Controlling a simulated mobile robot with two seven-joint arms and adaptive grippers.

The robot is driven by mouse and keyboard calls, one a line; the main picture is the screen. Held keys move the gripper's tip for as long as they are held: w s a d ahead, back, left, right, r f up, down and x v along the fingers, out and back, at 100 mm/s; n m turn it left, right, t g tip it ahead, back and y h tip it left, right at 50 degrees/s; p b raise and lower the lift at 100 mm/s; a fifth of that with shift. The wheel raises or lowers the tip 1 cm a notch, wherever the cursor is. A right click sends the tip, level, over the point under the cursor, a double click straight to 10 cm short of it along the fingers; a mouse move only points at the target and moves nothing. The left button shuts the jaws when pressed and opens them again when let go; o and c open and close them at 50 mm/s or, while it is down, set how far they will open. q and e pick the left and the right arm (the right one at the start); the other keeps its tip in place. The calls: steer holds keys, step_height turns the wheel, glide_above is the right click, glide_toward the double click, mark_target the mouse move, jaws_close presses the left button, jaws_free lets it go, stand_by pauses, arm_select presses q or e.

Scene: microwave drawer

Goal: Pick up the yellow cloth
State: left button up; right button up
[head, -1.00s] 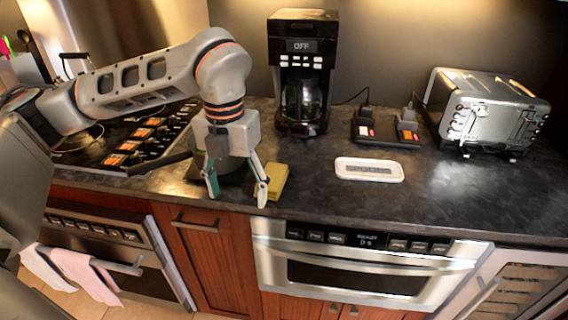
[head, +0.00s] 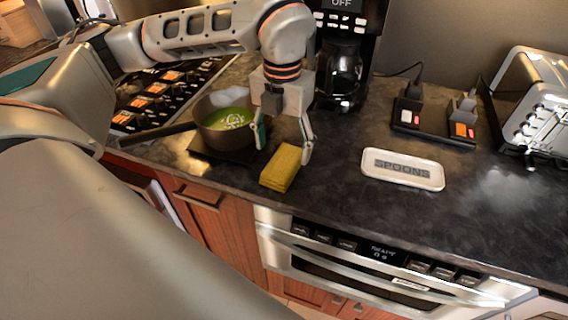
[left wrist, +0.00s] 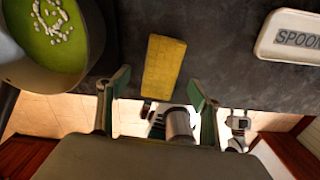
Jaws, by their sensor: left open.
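The yellow cloth (head: 281,168) lies folded on the dark countertop, near its front edge, to the right of the pot. My left gripper (head: 282,148) is open and empty in the head view, just behind and above the cloth. In the left wrist view the cloth (left wrist: 163,67) lies ahead, between the lines of the two spread fingers (left wrist: 158,100). The fingers do not appear to touch it. My right gripper is not in view.
A pot (head: 222,120) of green food stands left of the gripper, its handle pointing left. A white spoon rest (head: 403,169) lies to the right. The coffee maker (head: 345,65) stands behind. The counter (head: 335,205) between cloth and spoon rest is clear.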

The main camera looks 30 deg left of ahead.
mark_target(284, 161)
arm_select(q)
step_height(284, 161, down, 3)
steer(key=shift+s+d+r, duration=0.15)
steer(key=shift+r, duration=0.05)
steer(key=shift+f, duration=0.6)
steer(key=c, duration=1.1)
steer(key=shift+c, duration=0.2)
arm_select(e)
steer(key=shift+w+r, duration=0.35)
arm_select(q)
steer(key=shift+r, duration=0.15)
steer(key=shift+r, duration=0.2)
step_height(284, 161, up, 20)
steer(key=p, duration=0.1)
steer(key=shift+f, duration=0.25)
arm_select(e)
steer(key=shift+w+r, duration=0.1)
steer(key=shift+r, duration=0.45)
